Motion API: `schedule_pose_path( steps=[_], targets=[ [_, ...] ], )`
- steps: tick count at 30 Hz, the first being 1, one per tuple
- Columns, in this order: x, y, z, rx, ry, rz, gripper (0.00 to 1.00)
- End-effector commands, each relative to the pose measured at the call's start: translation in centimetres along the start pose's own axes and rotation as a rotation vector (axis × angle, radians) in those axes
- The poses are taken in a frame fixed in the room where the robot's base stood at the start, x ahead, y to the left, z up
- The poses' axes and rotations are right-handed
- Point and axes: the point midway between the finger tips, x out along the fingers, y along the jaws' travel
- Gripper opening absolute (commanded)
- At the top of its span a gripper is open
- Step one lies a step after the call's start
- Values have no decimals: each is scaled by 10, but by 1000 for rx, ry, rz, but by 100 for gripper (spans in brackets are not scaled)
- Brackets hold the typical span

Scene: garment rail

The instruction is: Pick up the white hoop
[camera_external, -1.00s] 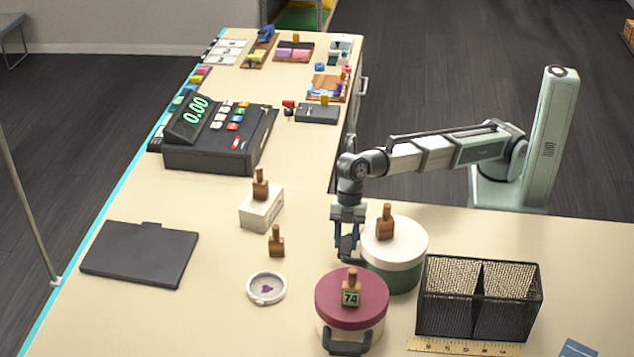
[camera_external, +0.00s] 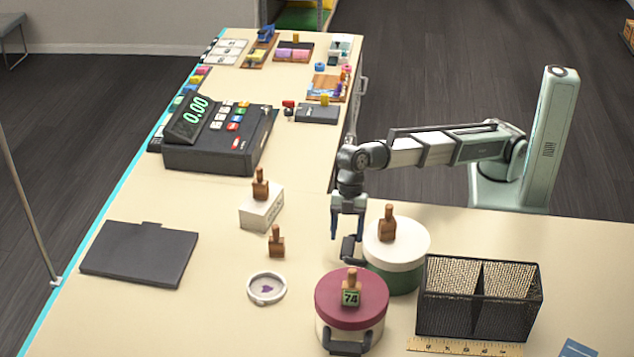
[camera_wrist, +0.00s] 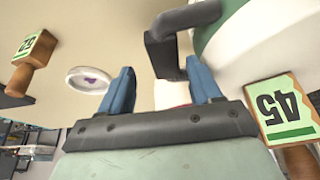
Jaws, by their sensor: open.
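The white hoop (camera_external: 268,302) lies flat on the counter, left of the round maroon-lidded box, with a small purple mark visible inside it. It also shows in the wrist view (camera_wrist: 88,91), left of the fingers. My gripper (camera_external: 347,232) is open, pointing down, with blue fingers that also show in the wrist view (camera_wrist: 160,68). It is above the counter, behind and to the right of the hoop, and holds nothing. The black handle of the white-lidded box shows close to the fingers; I cannot tell whether they touch.
The white-lidded green box (camera_external: 411,240) stands beside my gripper, a wooden-handled stamp on its lid. The maroon-lidded box (camera_external: 325,298) stands right of the hoop, with a stamp marked 74. A small wooden stamp (camera_external: 277,244) stands behind the hoop. A mesh basket (camera_external: 445,315) is at right.

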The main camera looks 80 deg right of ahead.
Motion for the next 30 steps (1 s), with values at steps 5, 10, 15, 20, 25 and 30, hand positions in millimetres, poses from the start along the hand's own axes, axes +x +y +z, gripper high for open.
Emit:
schedule_pose_path(
  steps=[5, 10, 15, 20, 25, 30],
  targets=[
    [-34, 0, -1, 0, 2, 2, 63],
    [-62, 0, -1, 0, 1, 1, 63],
    [-83, 0, 0, 0, 0, 1, 63],
    [-94, 0, 0, 0, 0, 1, 60],
    [-97, 0, 0, 0, 0, 0, 43],
    [-97, 0, 0, 0, 0, 0, 37]
  ],
)
